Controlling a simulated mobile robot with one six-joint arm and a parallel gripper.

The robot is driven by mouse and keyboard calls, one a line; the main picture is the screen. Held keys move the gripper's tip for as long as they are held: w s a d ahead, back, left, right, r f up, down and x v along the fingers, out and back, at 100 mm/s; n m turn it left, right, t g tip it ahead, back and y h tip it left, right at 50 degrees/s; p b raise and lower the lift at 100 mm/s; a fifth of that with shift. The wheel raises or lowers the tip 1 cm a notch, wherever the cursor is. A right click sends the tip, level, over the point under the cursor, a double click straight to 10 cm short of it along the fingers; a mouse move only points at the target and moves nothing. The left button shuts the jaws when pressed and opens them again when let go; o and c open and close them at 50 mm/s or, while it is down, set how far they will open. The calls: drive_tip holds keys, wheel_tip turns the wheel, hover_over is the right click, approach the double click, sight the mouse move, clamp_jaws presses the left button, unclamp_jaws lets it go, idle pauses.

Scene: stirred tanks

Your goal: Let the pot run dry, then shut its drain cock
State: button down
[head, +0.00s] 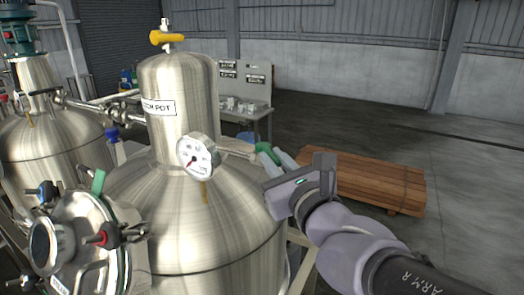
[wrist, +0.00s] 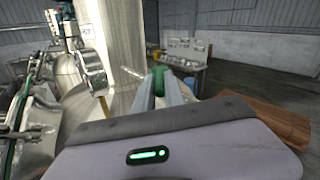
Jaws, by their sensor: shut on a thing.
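The pot (head: 165,110) is a tall brushed-steel vessel with a label ending in "POT" and a wide rounded lower body. A dial gauge (head: 197,157) with a red needle sits on its front; the gauge also shows edge-on in the wrist view (wrist: 91,68). My gripper (head: 273,155) is at the pot's right side, shut on a small green handle (head: 263,147). The green handle also shows between the fingertips in the wrist view (wrist: 160,72). I cannot tell whether it is the drain cock's, or its setting. No outflow or liquid level is visible.
A yellow handle (head: 167,38) tops the pot. Another steel tank (head: 45,140) and a round hatch with red and green fittings (head: 85,240) are at left. Stacked timber (head: 370,180) lies behind my arm. A table (head: 245,108) stands behind. Floor at right is clear.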

drive_tip(key=shift+a+r+m+h+b, duration=0.2)
drive_tip(key=shift+m+h+b, duration=0.1)
drive_tip(key=shift+h+b, duration=0.15)
drive_tip(key=c, duration=1.4)
unclamp_jaws()
drive_tip(key=shift+f, duration=0.1)
drive_tip(key=b+v, duration=0.3)
drive_tip(key=v, duration=0.9)
drive_tip(key=shift+f, duration=0.2)
drive_tip(key=shift+s, duration=0.1)
